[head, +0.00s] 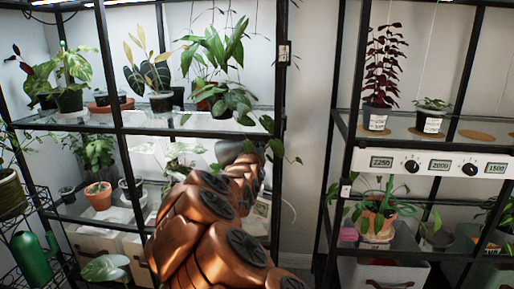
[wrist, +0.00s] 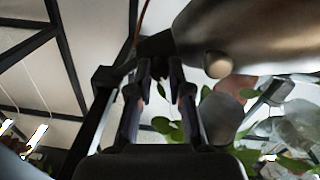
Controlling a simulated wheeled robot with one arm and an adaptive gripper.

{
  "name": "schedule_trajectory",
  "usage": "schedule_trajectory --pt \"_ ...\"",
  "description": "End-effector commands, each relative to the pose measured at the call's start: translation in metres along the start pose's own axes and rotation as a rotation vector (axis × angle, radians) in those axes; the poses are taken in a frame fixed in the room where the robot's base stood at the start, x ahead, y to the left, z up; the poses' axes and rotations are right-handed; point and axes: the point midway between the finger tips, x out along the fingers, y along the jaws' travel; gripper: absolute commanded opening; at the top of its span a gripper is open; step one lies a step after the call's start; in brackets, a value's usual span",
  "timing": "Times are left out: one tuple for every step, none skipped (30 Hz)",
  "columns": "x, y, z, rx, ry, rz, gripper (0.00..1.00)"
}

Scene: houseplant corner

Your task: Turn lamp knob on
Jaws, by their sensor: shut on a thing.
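In the wrist view, the two dark fingers of my gripper (wrist: 160,68) reach up and are shut on a small dark part (wrist: 156,46), which appears to be the lamp knob. Its far side and setting cannot be seen. A large smooth metallic shape (wrist: 245,28) with a round stub (wrist: 217,65) hangs close to the right of the fingertips; it may be the lamp shade. In the head view, my copper arm reaches to the left plant rack (head: 120,110) and hides my fingers and the knob.
Potted plants fill the shelves, including a trailing plant (head: 228,100) above my wrist. Leaves (wrist: 172,130) show beside my fingers. The right rack has a white panel (head: 435,163) with dials and number displays. A plain wall gap (head: 308,110) separates the racks.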

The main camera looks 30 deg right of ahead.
Motion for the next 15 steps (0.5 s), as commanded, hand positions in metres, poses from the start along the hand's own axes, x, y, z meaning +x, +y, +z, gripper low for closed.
schedule_trajectory --pt "-0.0001 -0.0006 0.0001 0.001 0.0 -0.001 0.0" --pt "-0.0001 -0.0007 0.0001 0.003 0.0 -0.001 0.0" --pt "-0.0002 -0.0007 0.0 0.007 0.0 -0.001 0.0" --pt "-0.0002 -0.0007 -0.0001 0.011 0.0 -0.001 0.0" --pt "-0.0002 -0.0007 0.0 0.016 -0.001 -0.001 0.0" --pt "-0.0002 -0.0008 -0.0001 0.025 -0.001 -0.001 0.0" --pt "-0.0002 -0.0008 -0.0001 0.033 -0.001 -0.002 0.0" --pt "-0.0002 -0.0007 -0.0001 0.044 -0.002 -0.002 0.0" --pt "-0.0002 -0.0008 -0.0001 0.059 -0.003 -0.002 0.0" --pt "-0.0003 -0.001 0.0 0.072 -0.004 -0.002 0.0" --pt "-0.0004 -0.0013 0.0002 0.086 -0.005 -0.003 0.0" --pt "-0.0004 -0.0013 0.0006 0.108 -0.007 -0.003 0.0" --pt "-0.0003 -0.0012 0.001 0.127 -0.009 -0.003 0.0" --pt "-0.0003 -0.0014 0.0011 0.146 -0.01 -0.003 0.0" --pt "-0.0004 -0.002 0.001 0.173 -0.01 -0.004 0.0"
